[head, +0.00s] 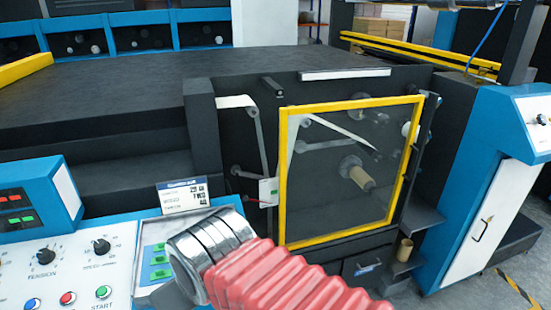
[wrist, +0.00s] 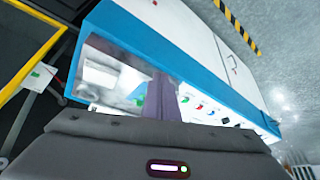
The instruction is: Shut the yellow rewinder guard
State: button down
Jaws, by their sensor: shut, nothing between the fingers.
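The yellow rewinder guard (head: 282,180) is a yellow frame with a clear panel. In the head view it stands upright in front of the rollers on the dark machine face. I cannot tell whether its left edge sits flush or stands off. Part of a yellow frame (wrist: 36,68) shows at the left of the wrist view, beside a small white plate with a green mark (wrist: 38,77). My gripper (wrist: 172,88) is shut and empty in the wrist view, apart from the yellow frame. In the head view my arm hides its tip.
A control panel (head: 75,265) with knobs and buttons stands at the front left. A small white box with a green mark (head: 268,191) sits left of the guard. A blue and white cabinet (head: 490,200) stands at the right.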

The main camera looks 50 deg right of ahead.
jog(key=w+d+r+n+t+h, duration=0.25)
jog(key=w+d, duration=0.65)
jog(key=d, duration=0.5)
jog(key=w+d+r+n+t+h, duration=0.2)
jog(key=w+d+n+t+h, duration=0.2)
jog(key=w+d, duration=0.75)
jog(key=s+d+f+n+t+y, duration=0.1)
jog(key=s+d+f+n+t, duration=0.1)
jog(key=d, duration=0.5)
jog(key=s+d+f+n+t+y, duration=0.2)
jog(key=s+d+n+t, duration=0.1)
jog(key=s+d+n, duration=0.2)
jog(key=d+n, duration=0.2)
jog(key=d, duration=0.1)
jog(key=shift+d+t, duration=0.25)
jog(key=shift+t, duration=0.1)
jog(key=shift+n, duration=0.25)
